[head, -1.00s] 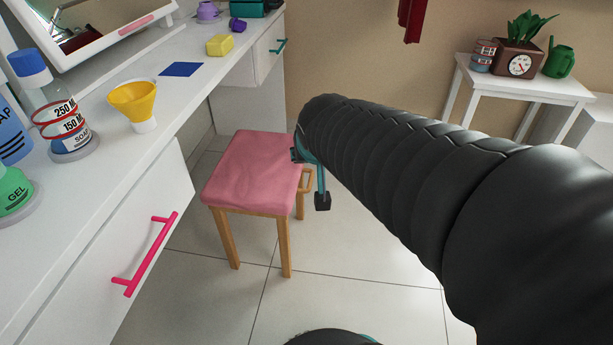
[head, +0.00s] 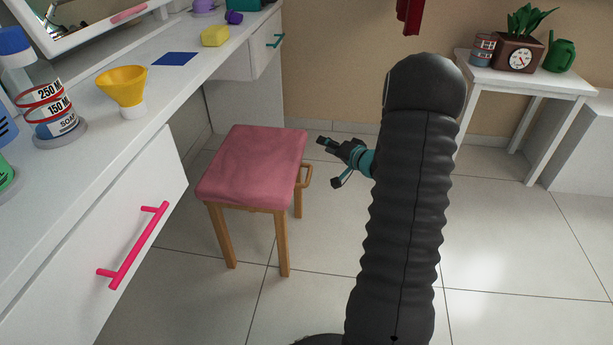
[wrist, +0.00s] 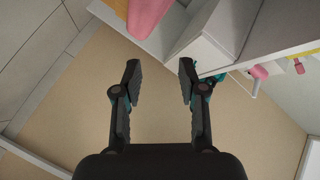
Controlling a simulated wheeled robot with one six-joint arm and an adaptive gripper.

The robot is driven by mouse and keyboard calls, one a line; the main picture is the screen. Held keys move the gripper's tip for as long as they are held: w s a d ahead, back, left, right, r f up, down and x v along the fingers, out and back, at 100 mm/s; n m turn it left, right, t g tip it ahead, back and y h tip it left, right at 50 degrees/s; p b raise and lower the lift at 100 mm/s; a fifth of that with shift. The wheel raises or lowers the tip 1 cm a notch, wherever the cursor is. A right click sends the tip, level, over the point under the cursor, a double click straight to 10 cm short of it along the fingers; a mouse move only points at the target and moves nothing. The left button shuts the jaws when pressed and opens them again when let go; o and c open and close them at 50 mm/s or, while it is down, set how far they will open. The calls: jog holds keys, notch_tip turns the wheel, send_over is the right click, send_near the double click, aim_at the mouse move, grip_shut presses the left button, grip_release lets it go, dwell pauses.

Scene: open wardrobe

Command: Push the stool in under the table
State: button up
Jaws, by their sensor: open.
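The stool (head: 252,165) has a pink cushioned seat and wooden legs, with a wooden loop handle (head: 307,175) on its right side. It stands upright on the floor beside the white table (head: 185,100), at the gap between the drawer units. Its seat is almost fully visible. My gripper (head: 331,162) is just right of the stool, open and empty, with its fingers pointing left toward the handle. A small gap shows between them. In the wrist view my gripper (wrist: 160,70) has its two fingers spread wide, with nothing between them.
A drawer front with a pink handle (head: 135,245) is left of the stool. A yellow funnel (head: 124,88) and a soap bottle (head: 55,112) stand on the tabletop. A white side table (head: 520,75) with a plant stands at the back right.

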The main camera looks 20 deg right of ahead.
jog(key=s+d+f+m+y+b, duration=0.15)
jog(key=s+f+y, duration=0.25)
jog(key=f, duration=0.5)
jog(key=m+t+y, duration=0.2)
jog(key=m+y, duration=0.1)
send_near(308, 172)
jog(key=x, duration=0.9)
jog(key=shift+w+a+f, duration=0.25)
jog(key=shift+w, duration=0.05)
grip_shut()
